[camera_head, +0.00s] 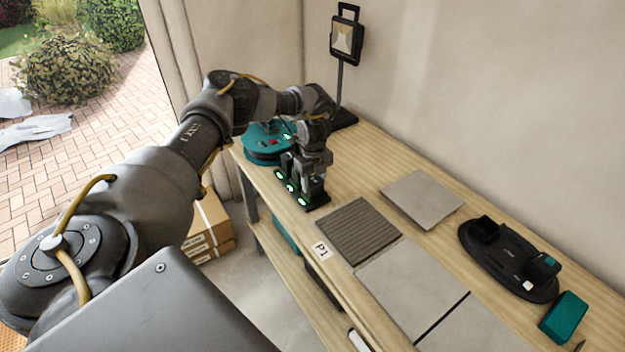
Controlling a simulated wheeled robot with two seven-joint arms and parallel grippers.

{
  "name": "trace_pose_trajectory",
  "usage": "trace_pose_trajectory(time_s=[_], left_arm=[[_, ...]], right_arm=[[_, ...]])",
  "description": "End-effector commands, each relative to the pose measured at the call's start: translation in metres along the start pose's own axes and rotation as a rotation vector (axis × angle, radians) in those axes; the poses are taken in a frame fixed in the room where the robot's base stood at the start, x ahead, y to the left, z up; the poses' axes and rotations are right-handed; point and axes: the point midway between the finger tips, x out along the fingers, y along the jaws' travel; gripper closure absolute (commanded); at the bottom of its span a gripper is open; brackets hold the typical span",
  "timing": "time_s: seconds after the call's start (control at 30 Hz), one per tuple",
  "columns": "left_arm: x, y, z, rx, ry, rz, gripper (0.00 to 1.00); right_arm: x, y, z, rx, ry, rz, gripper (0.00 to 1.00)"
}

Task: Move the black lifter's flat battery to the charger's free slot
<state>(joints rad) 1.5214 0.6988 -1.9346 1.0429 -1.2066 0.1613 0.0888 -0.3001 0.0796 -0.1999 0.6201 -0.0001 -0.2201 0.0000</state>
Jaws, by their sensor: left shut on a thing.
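The black lifter (508,262) lies on the bench at the right, a dark oval body with raised black blocks; a small pale light or button shows at its near end. The charger (317,204) stands near the bench's left edge, black with several green lights along its front. My left gripper (314,178) is right over the charger, pointing down, and is shut on a dark battery (312,190) at the charger's near end. The fingers hide part of the slots, so I cannot tell how deep the battery sits. My right gripper is out of view.
A teal lifter (262,148) stands behind the charger. A ribbed tile (358,232), grey tiles (408,285) and a loose tile (422,198) cover the middle. A teal block (564,318) lies at the right. A lamp on a post (347,38) stands at the back.

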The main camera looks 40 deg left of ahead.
Motion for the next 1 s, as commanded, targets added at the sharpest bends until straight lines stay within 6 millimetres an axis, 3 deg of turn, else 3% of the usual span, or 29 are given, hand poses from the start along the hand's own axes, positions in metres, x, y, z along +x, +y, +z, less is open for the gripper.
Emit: trace_pose_trajectory(time_s=[0.17,0.2,0.37,0.73,1.0], left_arm=[[0.0,0.0,0.0,0.0,0.0,-0.001,0.8],[0.0,0.0,0.0,0.0,0.0,0.0,0.49],[0.0,0.0,0.0,0.0,0.0,0.0,0.28],[-0.006,0.0,0.0,0.0,0.001,-0.001,0.27],[-0.054,-0.002,0.0,0.0,0.0,-0.005,0.27]], right_arm=[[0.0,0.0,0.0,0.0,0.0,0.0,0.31],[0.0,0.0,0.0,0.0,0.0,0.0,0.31],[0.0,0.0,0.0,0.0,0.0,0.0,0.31],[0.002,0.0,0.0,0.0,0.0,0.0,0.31],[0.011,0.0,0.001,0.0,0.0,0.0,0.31]])
